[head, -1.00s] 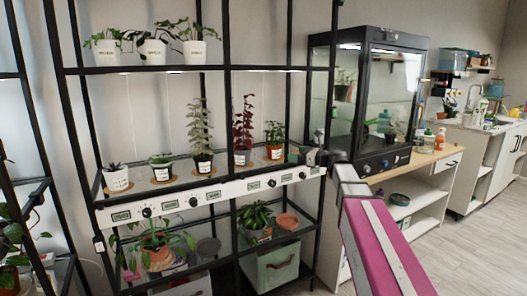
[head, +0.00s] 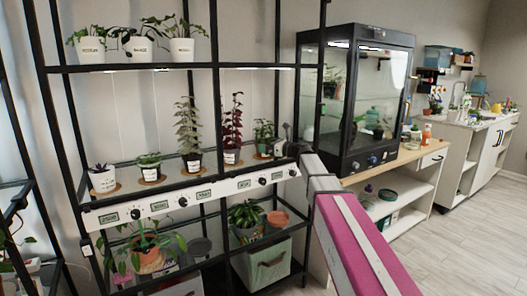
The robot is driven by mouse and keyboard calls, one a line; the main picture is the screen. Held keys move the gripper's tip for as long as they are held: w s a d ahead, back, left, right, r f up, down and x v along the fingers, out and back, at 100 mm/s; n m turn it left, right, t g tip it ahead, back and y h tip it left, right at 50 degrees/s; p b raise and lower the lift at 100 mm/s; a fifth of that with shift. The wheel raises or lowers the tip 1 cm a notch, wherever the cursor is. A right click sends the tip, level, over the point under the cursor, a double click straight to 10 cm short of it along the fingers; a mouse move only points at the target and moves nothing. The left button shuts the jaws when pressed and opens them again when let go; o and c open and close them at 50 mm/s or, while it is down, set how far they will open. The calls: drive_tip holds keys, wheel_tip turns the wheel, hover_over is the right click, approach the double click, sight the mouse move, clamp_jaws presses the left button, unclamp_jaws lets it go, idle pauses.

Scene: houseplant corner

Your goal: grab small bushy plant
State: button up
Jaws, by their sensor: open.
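Two small bushy green plants stand on the middle shelf. One (head: 264,134) is at the right end, in a dark pot with a white label. The other, a lower plant (head: 149,161) in a white pot, is farther left, and I cannot tell which one is meant. My gripper (head: 284,141) is at the right end of this shelf, just right of the right-end plant and at about its height. It is open and holds nothing that I can see. The fingers are small and partly hidden by my arm, so contact with the plant cannot be made out.
A tall red-leaved plant (head: 232,120) stands close left of the right-end plant. A black shelf post is right by my gripper. A white control strip (head: 160,206) edges the shelf. A glass cabinet (head: 356,95) stands on the wooden bench to the right.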

drive_tip(key=shift+w+a, duration=0.35)
drive_tip(key=shift+a, duration=0.2)
drive_tip(key=shift+c, duration=0.3)
drive_tip(key=c, duration=0.7)
drive_tip(key=shift+r, duration=0.15)
